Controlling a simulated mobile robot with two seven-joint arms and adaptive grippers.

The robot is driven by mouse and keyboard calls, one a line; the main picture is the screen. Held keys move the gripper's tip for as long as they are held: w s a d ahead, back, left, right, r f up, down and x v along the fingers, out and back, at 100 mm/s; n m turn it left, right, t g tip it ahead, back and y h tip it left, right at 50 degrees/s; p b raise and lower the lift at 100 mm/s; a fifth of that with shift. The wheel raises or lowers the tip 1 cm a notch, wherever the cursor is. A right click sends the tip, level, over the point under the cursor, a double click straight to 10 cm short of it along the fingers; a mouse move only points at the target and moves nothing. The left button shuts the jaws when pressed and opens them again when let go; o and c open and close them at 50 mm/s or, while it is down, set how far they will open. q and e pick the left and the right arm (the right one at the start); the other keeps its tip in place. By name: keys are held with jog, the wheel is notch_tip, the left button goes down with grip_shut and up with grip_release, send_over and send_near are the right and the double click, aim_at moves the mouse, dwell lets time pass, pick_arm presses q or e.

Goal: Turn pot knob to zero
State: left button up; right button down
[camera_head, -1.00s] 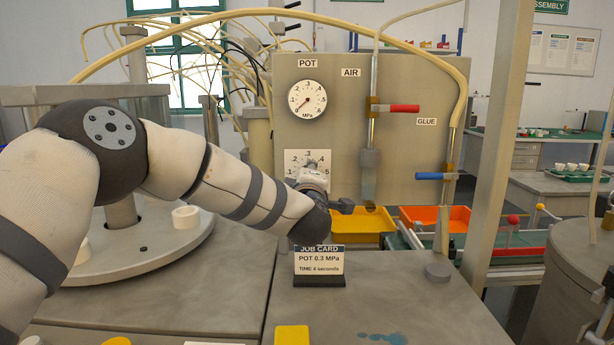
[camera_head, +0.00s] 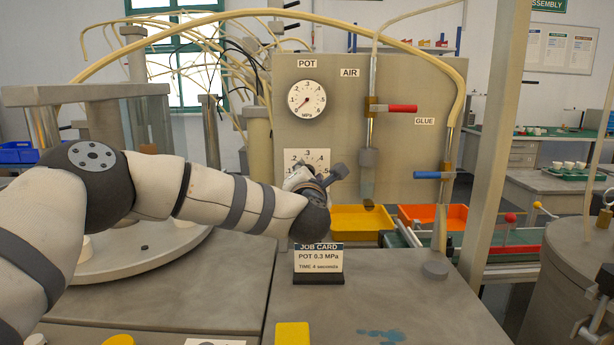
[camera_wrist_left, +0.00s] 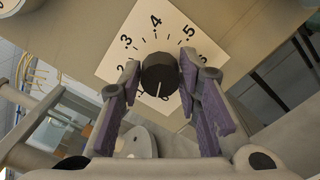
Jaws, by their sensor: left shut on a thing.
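The black round pot knob (camera_wrist_left: 160,73) sits on a white dial plate (camera_wrist_left: 110,64) in the left wrist view. Its white pointer line points down in that view, away from the .4 mark. My left gripper (camera_wrist_left: 160,82) is shut on the knob, one finger on each side. In the head view my left wrist covers the knob and part of the dial plate (camera_head: 319,156). The round POT gauge (camera_head: 307,98) above has its needle toward the lower left, near 0.
A job card (camera_head: 319,262) reading POT 0.3 MPa, 4 seconds, stands below my left wrist. A red AIR lever (camera_head: 402,108) and a blue GLUE lever (camera_head: 428,175) are to the right. A yellow bin (camera_head: 362,220) and an orange bin (camera_head: 420,214) stand behind the bench.

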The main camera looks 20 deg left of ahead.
pick_arm(q)
jog(key=shift+n, duration=1.6)
jog(key=shift+r+n, duration=0.1)
jog(key=shift+n, duration=0.2)
jog(key=o, duration=1.1)
jog(key=shift+o, duration=0.2)
jog(key=v, duration=1.2)
